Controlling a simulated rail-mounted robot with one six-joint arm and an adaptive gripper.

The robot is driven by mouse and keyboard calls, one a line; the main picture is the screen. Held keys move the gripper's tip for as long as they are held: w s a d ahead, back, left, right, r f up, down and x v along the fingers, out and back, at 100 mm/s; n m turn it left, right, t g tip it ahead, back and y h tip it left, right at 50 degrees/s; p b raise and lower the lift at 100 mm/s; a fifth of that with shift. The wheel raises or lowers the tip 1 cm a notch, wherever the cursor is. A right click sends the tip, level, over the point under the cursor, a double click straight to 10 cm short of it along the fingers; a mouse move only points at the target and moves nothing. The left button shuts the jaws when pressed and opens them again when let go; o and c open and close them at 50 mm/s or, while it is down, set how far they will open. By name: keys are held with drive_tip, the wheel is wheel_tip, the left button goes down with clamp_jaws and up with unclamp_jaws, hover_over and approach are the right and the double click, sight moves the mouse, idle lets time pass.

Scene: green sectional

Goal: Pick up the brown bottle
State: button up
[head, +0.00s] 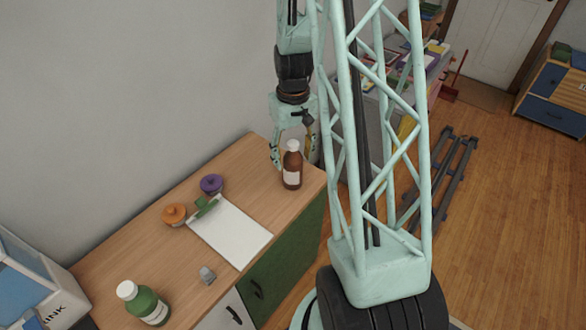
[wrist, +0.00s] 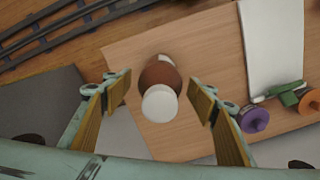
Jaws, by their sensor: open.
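The brown bottle (head: 292,166) has a white cap and a white label. It stands upright near the far right end of the wooden cabinet top (head: 150,226). My gripper (head: 293,158) is open just above and around the bottle's upper part in the head view. In the wrist view the bottle (wrist: 160,75) shows from above, its cap toward the camera. The open fingers of my gripper (wrist: 160,92) are on either side of it, with visible gaps.
A green bottle (head: 147,305) and a small grey block (head: 207,274) are nearer the front. The wall (head: 120,90) runs close behind the cabinet.

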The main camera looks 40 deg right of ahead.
drive_tip(key=shift+f, duration=1.2)
drive_tip(key=shift+c, duration=0.7)
drive_tip(key=c, duration=1.1)
